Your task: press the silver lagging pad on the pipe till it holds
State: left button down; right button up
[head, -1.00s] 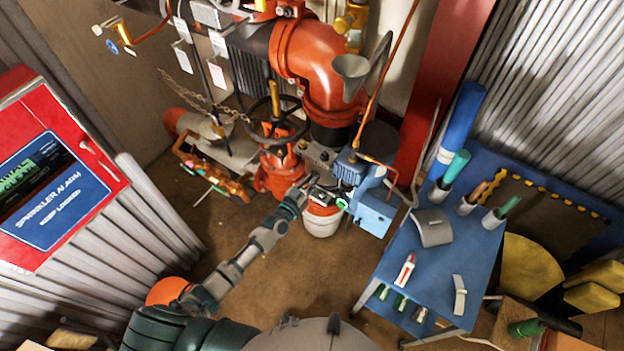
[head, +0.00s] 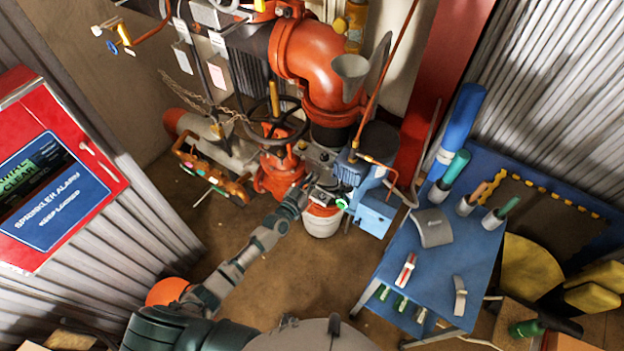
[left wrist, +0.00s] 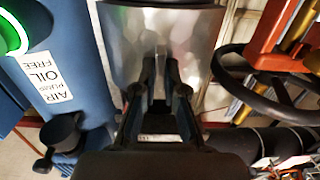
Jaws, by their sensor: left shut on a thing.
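The silver lagging pad (left wrist: 165,40) fills the top middle of the left wrist view, a shiny, curved sheet. My left gripper (left wrist: 160,80) is shut with its fingers against the lower part of the pad. In the head view my left gripper (head: 310,186) is low among the pipework, beside the blue compressor (head: 375,205). The pad is too small and covered there to make out. The pipe behind the pad is mostly hidden, so I cannot tell whether the pad touches it all round. My right gripper is not in view.
A black handwheel (left wrist: 265,85) is close right of the pad in the left wrist view. A white-and-red bucket (head: 322,222) stands below the gripper. A blue bench (head: 450,262) with a grey curved pad (head: 432,228) is at the right. The brown floor is mostly clear.

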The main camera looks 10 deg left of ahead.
pick_arm(q)
jog(key=shift+w+r, duration=0.1)
jog(key=shift+w, duration=0.15)
dwell(0.8)
jog(key=c, duration=1.2)
grip_release()
jog(key=shift+d, duration=0.1)
jog(key=v, duration=1.2)
jog(key=s+a+f+g+y, duration=0.15)
jog(key=s+f, duration=0.25)
jog(key=f, duration=0.6)
jog(key=s+a+f+n+g+y, duration=0.1)
jog(key=s+a+f+g, duration=0.2)
jog(key=f, duration=0.6)
jog(key=s+a+f+g+y, duration=0.15)
jog(key=s+f, duration=0.35)
jog(key=f, duration=0.5)
jog(key=s+f+g, duration=0.3)
jog(key=s+f, duration=0.3)
jog(key=s, duration=0.5)
jog(key=s+f+g+y, duration=0.1)
jog(key=s+f+g, duration=0.2)
jog(key=s+f, duration=0.3)
jog(key=s+f+g+y, duration=0.1)
jog(key=s+f+g, duration=0.3)
jog(key=s, duration=1.3)
notch_tip(320, 180, down, 3)
jog(key=shift+s+r+n, duration=0.1)
jog(key=shift+r+n, duration=0.15)
jog(key=shift+n, duration=0.05)
